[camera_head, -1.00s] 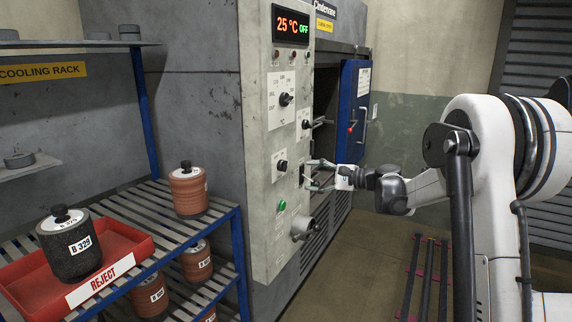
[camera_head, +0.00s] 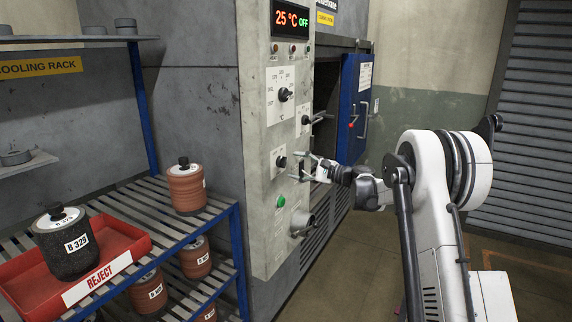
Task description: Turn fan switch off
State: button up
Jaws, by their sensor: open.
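The grey control panel (camera_head: 255,140) of the oven carries several controls. A black rotary knob on a small white plate (camera_head: 281,162) sits in the lower middle of the panel. A larger black dial (camera_head: 285,94) sits above it, and another black knob (camera_head: 305,120) is at the upper right. The labels are too small to read, so I cannot tell which is the fan switch. My gripper (camera_head: 297,166) is open and empty, with its fingers pointing at the lower knob. It is just right of that knob; I cannot tell whether it touches.
A green button (camera_head: 281,201) and a round metal fitting (camera_head: 302,222) lie below. The display (camera_head: 291,20) reads 25 °C OFF. The blue oven door (camera_head: 355,105) stands open behind my gripper. A rack (camera_head: 140,195) with a red reject tray (camera_head: 112,240) is at left.

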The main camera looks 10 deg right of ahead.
aim_at(282, 162)
jog(key=shift+x, duration=2.35)
jog(key=c, duration=1.2)
jog(key=shift+o, duration=0.2)
jog(key=shift+n, duration=0.3)
jog(key=shift+f+n+b, duration=0.1)
jog(key=shift+n+b, duration=0.55)
jog(key=shift+n, duration=0.35)
jog(key=n+b, duration=0.1)
jog(key=n, duration=0.2)
jog(key=shift+n, duration=0.4)
jog(key=n+b, duration=0.1)
jog(key=n, duration=0.4)
jog(key=shift+n, duration=0.4)
